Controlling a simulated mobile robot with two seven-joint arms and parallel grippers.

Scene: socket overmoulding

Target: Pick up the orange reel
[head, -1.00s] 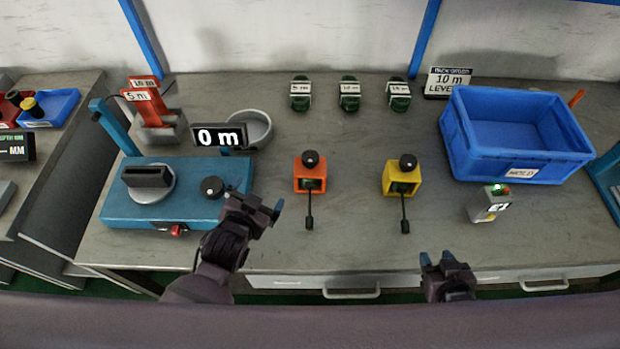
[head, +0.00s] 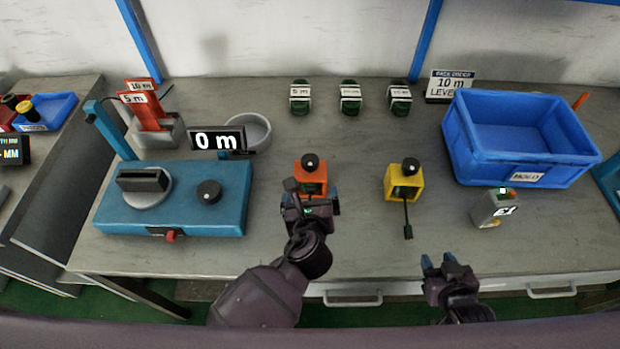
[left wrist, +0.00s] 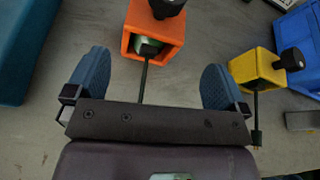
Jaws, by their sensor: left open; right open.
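The orange reel (head: 311,179) is a small orange box with a black knob on top, standing upright on the grey bench. It also shows in the left wrist view (left wrist: 154,40), with a green inside and a dark rod pointing toward me. My left gripper (head: 311,205) is open just in front of the orange reel. In the left wrist view its blue fingertips (left wrist: 152,85) stand either side of the rod, with the box beyond them. The rod is mostly hidden by the gripper in the head view. My right gripper (head: 438,263) is open and empty near the bench's front edge.
A yellow reel (head: 402,184) stands to the right. A blue machine (head: 224,185) with a "0 m" display (head: 217,140) is at left. A blue bin (head: 530,168) and a small grey device (head: 494,210) are at right. Several green labelled coils stand at the back.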

